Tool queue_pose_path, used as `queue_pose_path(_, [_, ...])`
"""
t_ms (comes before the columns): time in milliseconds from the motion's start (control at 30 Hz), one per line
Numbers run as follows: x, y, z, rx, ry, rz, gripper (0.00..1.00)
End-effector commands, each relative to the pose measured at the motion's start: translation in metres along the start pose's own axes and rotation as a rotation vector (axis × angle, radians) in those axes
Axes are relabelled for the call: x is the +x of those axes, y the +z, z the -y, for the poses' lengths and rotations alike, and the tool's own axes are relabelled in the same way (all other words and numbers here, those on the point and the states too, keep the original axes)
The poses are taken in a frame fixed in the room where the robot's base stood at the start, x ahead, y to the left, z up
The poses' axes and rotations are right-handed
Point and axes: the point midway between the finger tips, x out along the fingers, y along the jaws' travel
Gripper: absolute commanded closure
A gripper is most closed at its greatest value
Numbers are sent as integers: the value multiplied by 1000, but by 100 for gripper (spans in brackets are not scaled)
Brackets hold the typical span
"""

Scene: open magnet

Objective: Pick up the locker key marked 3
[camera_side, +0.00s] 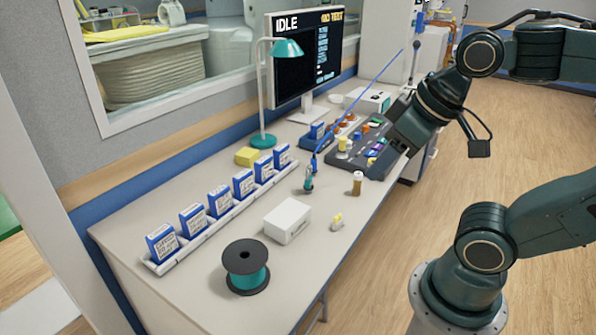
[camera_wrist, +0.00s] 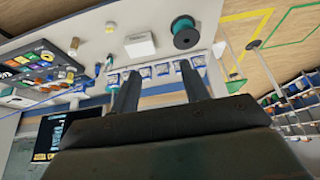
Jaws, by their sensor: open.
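I cannot make out a key marked 3 in either view. A small yellow-and-pale item (camera_side: 337,222) lies near the bench's front edge, right of the white box. It also shows in the wrist view (camera_wrist: 110,26), but it is too small to identify, and no number is readable. My gripper (camera_wrist: 160,88) shows two dark fingers set apart with nothing between them. In the side view my wrist hangs over the console's right end, and the fingertips cannot be made out there.
The bench holds a white box (camera_side: 287,220), a teal spool (camera_side: 247,267), a brown bottle (camera_side: 357,183), a rack of blue-and-white boxes (camera_side: 219,200), a teal lamp (camera_side: 286,48) and a button console (camera_side: 360,148). A thin blue rod (camera_side: 365,98) slants above the console. The front right bench is fairly clear.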

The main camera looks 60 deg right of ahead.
Motion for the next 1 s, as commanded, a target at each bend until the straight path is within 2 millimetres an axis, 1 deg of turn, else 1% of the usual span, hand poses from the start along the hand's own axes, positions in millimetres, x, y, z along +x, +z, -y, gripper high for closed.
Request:
queue_pose_path(167, [0,-4,-1,12,3,4,55])
queue_pose_path(267, [0,-12,-3,33,7,14,55])
queue_pose_path(367, [1,-24,-6,69,15,28,55])
queue_pose_path(467, [2,-40,-11,118,25,47,55])
queue_pose_path(667, [12,-78,-26,237,51,92,55])
queue_pose_path(867, [28,-115,-45,358,78,134,55])
queue_pose_path(1000, [43,-139,-61,444,97,162,55])
